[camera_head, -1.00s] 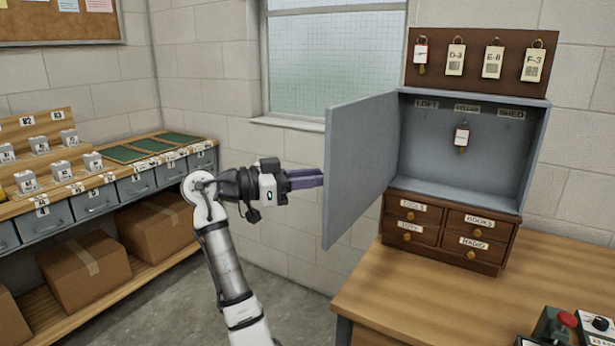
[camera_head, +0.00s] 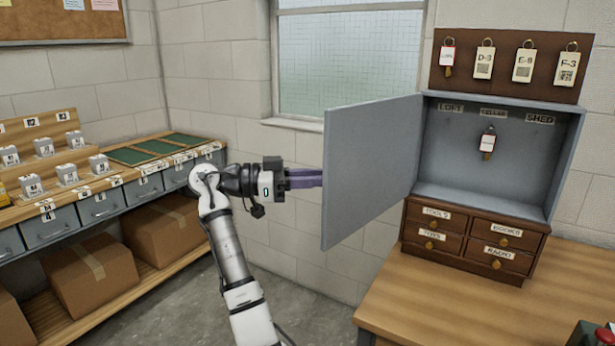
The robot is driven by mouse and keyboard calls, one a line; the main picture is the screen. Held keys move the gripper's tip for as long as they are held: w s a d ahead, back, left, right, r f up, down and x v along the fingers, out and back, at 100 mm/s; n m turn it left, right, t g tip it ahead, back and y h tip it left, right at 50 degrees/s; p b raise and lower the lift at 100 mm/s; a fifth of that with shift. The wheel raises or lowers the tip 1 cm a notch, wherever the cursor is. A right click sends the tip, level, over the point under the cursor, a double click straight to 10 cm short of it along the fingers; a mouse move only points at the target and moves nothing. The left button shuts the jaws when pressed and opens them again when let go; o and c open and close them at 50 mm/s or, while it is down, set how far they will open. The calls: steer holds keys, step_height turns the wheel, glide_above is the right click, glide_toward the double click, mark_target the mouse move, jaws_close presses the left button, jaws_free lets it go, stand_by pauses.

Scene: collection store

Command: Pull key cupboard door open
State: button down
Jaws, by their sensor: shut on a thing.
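The key cupboard (camera_head: 565,150) is a grey box on top of a small brown drawer unit. Its grey door (camera_head: 372,165) stands wide open, swung out to the left on its left edge.
The drawer unit (camera_head: 472,238) stands on a wooden table (camera_head: 470,300). Tagged keys hang on a brown board (camera_head: 505,65) above the cupboard. A shelf bench with grey drawers (camera_head: 100,205) and cardboard boxes (camera_head: 90,258) is at left. Floor between is clear.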

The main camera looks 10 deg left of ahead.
steer(key=shift+w+d+f, duration=0.15)
steer(key=shift+w+d, duration=0.35)
steer(key=shift+d, duration=0.2)
steer(key=c, duration=1.5)
jaws_free()
steer(key=shift+c, duration=0.2)
steer(key=o, duration=0.3)
steer(key=shift+w+d+f, duration=0.1)
steer(key=shift+w+d, duration=0.05)
steer(key=shift+d, duration=0.2)
steer(key=shift+a, duration=0.1)
steer(key=b+v, duration=0.2)
steer(key=v, duration=1.2)
steer(key=shift+s+r, duration=0.25)
steer(key=shift+r, duration=0.1)
steer(key=shift+a, duration=0.2)
